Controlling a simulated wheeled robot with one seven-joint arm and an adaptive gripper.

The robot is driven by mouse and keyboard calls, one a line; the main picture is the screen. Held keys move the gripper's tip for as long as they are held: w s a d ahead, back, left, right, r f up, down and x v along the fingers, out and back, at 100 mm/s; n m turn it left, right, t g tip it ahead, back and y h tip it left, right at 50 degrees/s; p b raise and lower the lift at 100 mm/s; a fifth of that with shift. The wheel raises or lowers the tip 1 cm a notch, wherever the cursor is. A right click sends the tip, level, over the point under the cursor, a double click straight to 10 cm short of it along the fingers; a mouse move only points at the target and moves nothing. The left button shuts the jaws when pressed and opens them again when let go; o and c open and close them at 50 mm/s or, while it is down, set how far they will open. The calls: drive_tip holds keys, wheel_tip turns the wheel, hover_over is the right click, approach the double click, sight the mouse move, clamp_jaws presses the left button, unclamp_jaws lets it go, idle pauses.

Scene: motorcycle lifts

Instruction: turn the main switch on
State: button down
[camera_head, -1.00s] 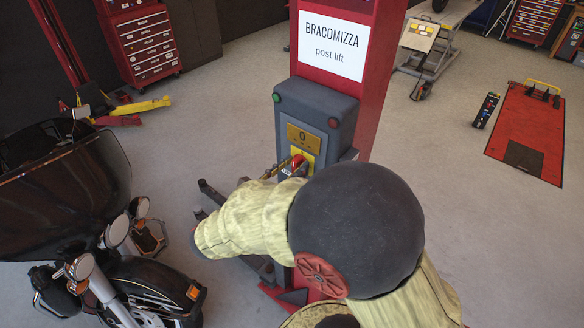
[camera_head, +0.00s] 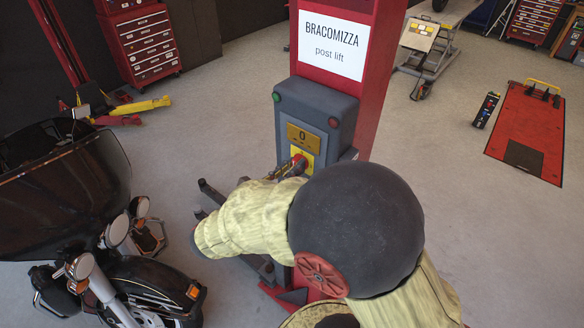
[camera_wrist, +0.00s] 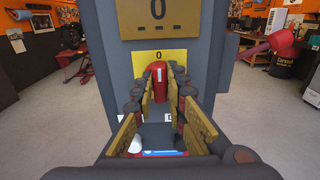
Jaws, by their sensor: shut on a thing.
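The main switch is a red knob (camera_wrist: 160,74) on a yellow plate (camera_wrist: 178,55) marked "0" at its top. In the wrist view the knob stands about upright below that mark. My gripper (camera_wrist: 160,84) is shut on the knob, with one finger on its left side and one on its right. In the head view the yellow plate (camera_head: 309,156) shows on the grey control box (camera_head: 319,104) of the red post, under a panel reading "0". There my gripper (camera_head: 291,168) reaches it from the lower left and hides most of the knob.
The red post carries a white "BRACOMIZZA post lift" sign (camera_head: 331,45). A motorcycle (camera_head: 90,220) stands at the left. The floor right of the post is clear near it.

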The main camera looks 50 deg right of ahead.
drive_tip(key=shift+b, duration=0.3)
drive_tip(key=m+b, duration=0.6)
drive_tip(key=b, duration=0.1)
drive_tip(key=m+b, duration=0.6)
drive_tip(key=b, duration=0.2)
drive_tip(key=m+b, duration=0.5)
drive_tip(key=b, duration=0.2)
drive_tip(key=shift+s+f+m+b, duration=0.25)
drive_tip(key=shift+f+m+b, duration=0.1)
drive_tip(key=shift+f+m, duration=0.05)
drive_tip(key=shift+r, duration=0.1)
drive_tip(key=c, duration=1.8)
unclamp_jaws()
